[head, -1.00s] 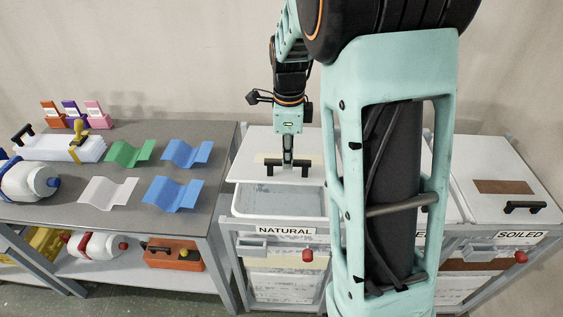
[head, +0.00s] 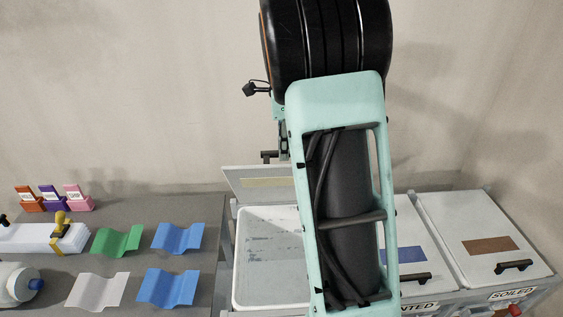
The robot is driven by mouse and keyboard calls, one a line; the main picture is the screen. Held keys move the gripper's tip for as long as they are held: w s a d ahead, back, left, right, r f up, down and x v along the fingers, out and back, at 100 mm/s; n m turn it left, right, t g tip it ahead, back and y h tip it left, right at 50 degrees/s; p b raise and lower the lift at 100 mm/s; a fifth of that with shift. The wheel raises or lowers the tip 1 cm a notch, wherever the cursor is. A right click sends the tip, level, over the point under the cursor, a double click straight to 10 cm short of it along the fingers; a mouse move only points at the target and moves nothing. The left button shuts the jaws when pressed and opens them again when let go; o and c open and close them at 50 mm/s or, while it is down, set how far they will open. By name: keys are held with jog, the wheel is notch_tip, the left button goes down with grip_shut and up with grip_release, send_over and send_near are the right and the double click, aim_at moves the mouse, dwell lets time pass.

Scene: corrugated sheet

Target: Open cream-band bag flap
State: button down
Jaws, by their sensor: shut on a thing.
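The cream-band flap (head: 240,180) is a pale lid with a cream strip across it. It is tilted up at the back of the left bag bin, and the bin's light inside shows below it. My gripper (head: 284,155) is at the flap's upper edge, mostly hidden behind my arm. It is shut on the flap's black handle (head: 268,157), of which only the left end shows. The bin's rim (head: 236,262) frames the uncovered opening, and my arm covers its right part.
To the right are closed lids with a blue band (head: 411,254) and a brown band (head: 490,246). A grey table (head: 140,207) on the left holds blue, green and white corrugated sheets, a white bottle (head: 15,284) and several small colored holders.

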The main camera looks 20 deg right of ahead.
jog(key=w+d+r, duration=0.2)
jog(key=w+d, duration=0.2)
jog(key=w, duration=0.7)
jog(key=shift+w, duration=0.3)
jog(key=c, duration=2.3)
grip_release()
jog(key=o, duration=0.3)
jog(key=shift+w+d+f+p, duration=0.15)
jog(key=shift+w+p, duration=0.15)
jog(key=shift+w, duration=0.2)
jog(key=shift+o, duration=0.2)
notch_tip(320, 180, up, 8)
jog(key=shift+s+a, duration=0.2)
jog(key=shift+s, duration=0.25)
